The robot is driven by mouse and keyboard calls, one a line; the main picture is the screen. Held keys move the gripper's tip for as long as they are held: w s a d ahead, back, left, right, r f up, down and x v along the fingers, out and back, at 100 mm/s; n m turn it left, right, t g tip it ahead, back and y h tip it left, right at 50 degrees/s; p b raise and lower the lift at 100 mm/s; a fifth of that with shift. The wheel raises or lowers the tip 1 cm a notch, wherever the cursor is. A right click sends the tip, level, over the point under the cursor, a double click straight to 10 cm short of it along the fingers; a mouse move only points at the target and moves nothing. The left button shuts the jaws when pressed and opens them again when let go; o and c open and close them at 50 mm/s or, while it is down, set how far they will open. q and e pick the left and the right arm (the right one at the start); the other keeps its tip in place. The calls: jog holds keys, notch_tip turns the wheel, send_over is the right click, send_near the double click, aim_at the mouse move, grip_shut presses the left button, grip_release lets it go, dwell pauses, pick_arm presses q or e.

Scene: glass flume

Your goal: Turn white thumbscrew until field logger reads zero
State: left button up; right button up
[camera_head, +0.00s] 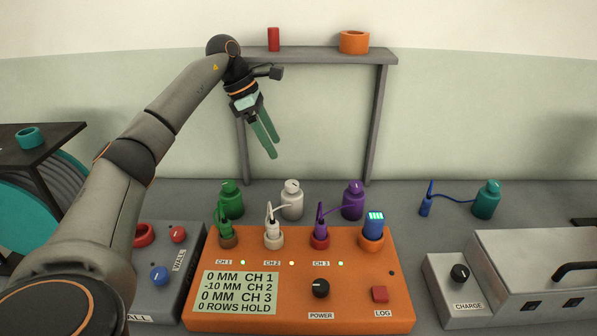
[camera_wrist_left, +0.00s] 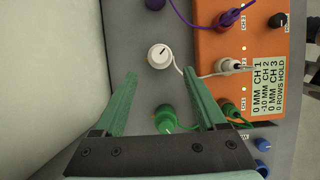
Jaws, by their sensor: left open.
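The white thumbscrew (camera_head: 292,187) tops a white sensor body behind the orange field logger (camera_head: 350,262). A white cable runs from it to the CH 2 plug (camera_head: 272,232). In the left wrist view the white thumbscrew (camera_wrist_left: 160,52), with a dark mark, lies just beyond the fingertips. The logger's display (camera_head: 237,292) reads 0 MM CH 1, -10 MM CH 2, 0 MM CH 3, 0 ROWS HOLD. My right gripper is not in view.
A green sensor (camera_head: 232,200) stands left of the white one, a purple sensor (camera_head: 353,202) right. A grey frame (camera_head: 378,125) rises behind them. A teal sensor (camera_head: 487,200) and blue plug (camera_head: 425,205) lie farther right.

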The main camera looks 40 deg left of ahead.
aim_at(292, 183)
pick_arm(q)
jog(key=x, duration=0.8)
jog(key=b+x, duration=0.1)
jog(key=x, duration=0.2)
jog(key=shift+a+f, duration=0.2)
jog(key=shift+f, duration=0.3)
grip_shut()
